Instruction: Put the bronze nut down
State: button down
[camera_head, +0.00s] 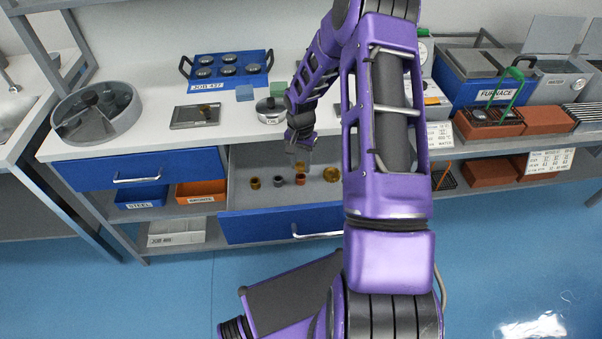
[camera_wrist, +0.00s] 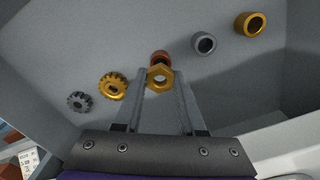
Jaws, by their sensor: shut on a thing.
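My gripper (camera_wrist: 160,88) is shut on the bronze nut (camera_wrist: 160,77), a golden hexagonal ring held between the fingertips. The gripper (camera_head: 301,166) points down over the open drawer (camera_head: 262,229), which has a grey inside and a blue front. In the wrist view a copper-red ring (camera_wrist: 159,56) shows just beyond the nut and is partly covered by it. I cannot tell the gap between the nut and the drawer floor.
In the drawer lie a grey bushing (camera_wrist: 204,43), a golden bushing (camera_wrist: 250,24), a golden gear (camera_wrist: 113,86) and a dark gear (camera_wrist: 79,101). Bare floor lies between them and toward the back. The bench above holds a round grey tray (camera_head: 97,112) and a blue rack (camera_head: 228,68).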

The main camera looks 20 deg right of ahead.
aim_at(301, 176)
notch_tip(301, 176, down, 4)
jog(key=shift+r, duration=0.1)
jog(key=shift+s+f, duration=0.2)
jog(key=shift+f, duration=0.05)
jog(key=c, duration=0.5)
grip_release()
jog(key=shift+w, duration=0.1)
jog(key=shift+w, duration=0.1)
notch_tip(301, 176, up, 12)
jog(key=p, duration=0.1)
jog(key=shift+r, duration=0.1)
